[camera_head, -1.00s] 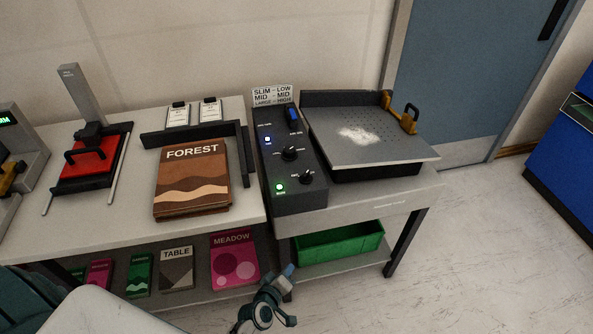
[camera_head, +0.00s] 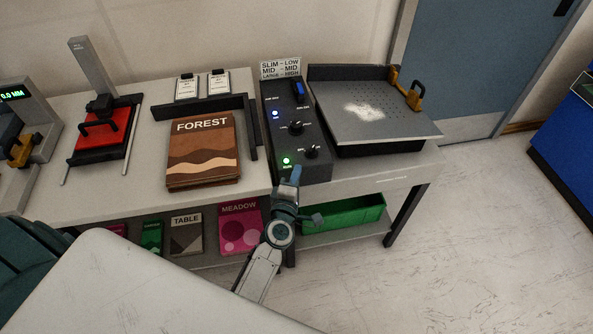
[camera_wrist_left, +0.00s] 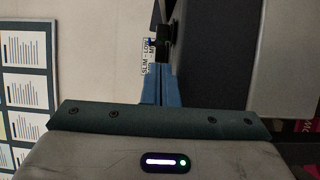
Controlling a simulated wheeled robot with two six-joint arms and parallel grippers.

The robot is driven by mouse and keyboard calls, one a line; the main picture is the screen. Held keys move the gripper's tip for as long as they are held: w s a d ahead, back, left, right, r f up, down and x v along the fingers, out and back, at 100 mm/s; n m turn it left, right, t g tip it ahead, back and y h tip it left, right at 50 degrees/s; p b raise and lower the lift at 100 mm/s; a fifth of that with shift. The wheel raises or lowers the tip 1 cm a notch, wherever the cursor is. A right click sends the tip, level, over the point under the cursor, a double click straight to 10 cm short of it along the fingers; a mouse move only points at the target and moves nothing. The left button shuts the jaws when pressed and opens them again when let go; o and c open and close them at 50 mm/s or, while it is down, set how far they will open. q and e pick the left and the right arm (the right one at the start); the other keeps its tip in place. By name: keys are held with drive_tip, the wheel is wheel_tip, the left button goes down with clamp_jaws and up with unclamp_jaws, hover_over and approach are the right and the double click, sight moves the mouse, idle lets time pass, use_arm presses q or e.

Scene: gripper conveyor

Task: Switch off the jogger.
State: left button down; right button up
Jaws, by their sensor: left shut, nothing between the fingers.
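The jogger stands on the right end of the bench, with a tilted perforated grey tray (camera_head: 385,125) and a dark control box (camera_head: 308,173). The box has a blue rocker (camera_head: 299,90), a lit blue lamp (camera_head: 275,114), a middle knob (camera_head: 295,127), a lower knob (camera_head: 312,151) and a lit green lamp (camera_head: 287,161). My left gripper (camera_head: 295,171) is shut and empty, its tips at the box's front end, just below the green lamp in the picture; contact cannot be told. In the left wrist view its blue fingers (camera_wrist_left: 160,88) point towards a black knob (camera_wrist_left: 165,40). My right gripper is out of view.
A label sign (camera_head: 280,69) stands behind the box. The FOREST book stack (camera_head: 202,155) lies to the left, by a black angled fence (camera_head: 252,135). A green bin (camera_head: 345,213) and several books sit on the lower shelf. Floor to the right is clear.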

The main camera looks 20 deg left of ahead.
sight(302, 159)
use_arm(q)
drive_tip(key=w, duration=0.5)
drive_tip(key=w+a, duration=0.1)
drive_tip(key=w, duration=0.1)
drive_tip(key=shift+w, duration=0.25)
drive_tip(key=shift+a+p, duration=0.1)
drive_tip(key=shift+p, duration=0.2)
